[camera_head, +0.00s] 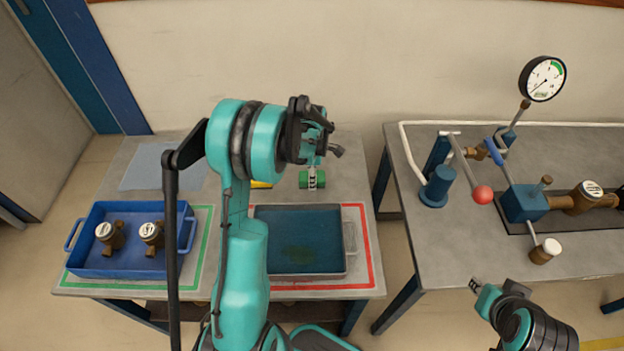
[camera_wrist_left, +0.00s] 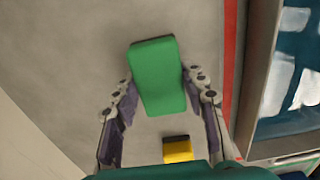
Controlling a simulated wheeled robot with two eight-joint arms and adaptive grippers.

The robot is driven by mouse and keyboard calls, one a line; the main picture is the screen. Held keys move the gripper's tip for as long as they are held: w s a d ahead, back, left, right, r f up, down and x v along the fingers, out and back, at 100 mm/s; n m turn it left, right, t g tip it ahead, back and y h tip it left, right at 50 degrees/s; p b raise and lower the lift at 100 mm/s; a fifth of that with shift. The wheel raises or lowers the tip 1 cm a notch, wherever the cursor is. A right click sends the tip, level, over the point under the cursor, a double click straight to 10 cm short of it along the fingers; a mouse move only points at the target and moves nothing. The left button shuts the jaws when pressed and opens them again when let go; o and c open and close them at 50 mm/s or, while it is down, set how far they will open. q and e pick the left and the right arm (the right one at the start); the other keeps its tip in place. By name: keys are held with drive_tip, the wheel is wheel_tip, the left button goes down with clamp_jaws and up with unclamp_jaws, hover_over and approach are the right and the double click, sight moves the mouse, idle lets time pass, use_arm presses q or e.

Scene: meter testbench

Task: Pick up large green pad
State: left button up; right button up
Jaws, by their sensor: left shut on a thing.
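The large green pad (camera_head: 304,180) is near the back of the left table, behind the grey-blue tray. In the left wrist view the green pad (camera_wrist_left: 156,75) lies between the two fingers of my left gripper (camera_wrist_left: 163,86), which is shut on it. In the head view my left gripper (camera_head: 313,178) reaches down over the pad and partly covers it. I cannot tell if the pad is off the table. My right gripper (camera_head: 478,287) is low on the right, and its finger opening is not clear.
A small yellow pad (camera_wrist_left: 178,150) lies near the green one. A grey-blue tray (camera_head: 350,240) stands inside a red outline. A blue bin (camera_head: 125,268) with two brass meters is at left. The right table (camera_head: 440,248) bears a test rig with a gauge (camera_head: 542,79).

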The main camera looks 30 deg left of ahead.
use_arm(q)
drive_tip(key=shift+r, duration=0.55)
drive_tip(key=r+p, duration=0.1)
drive_tip(key=r, duration=0.1)
drive_tip(key=d+r+p, duration=0.1)
drive_tip(key=r, duration=0.1)
drive_tip(key=d+r+p, duration=0.2)
drive_tip(key=d+r, duration=0.4)
drive_tip(key=d, duration=0.4)
drive_tip(key=shift+s+d+p, duration=0.2)
drive_tip(key=shift+d+p, duration=0.15)
drive_tip(key=shift+o, duration=0.8)
drive_tip(key=shift+c, duration=0.2)
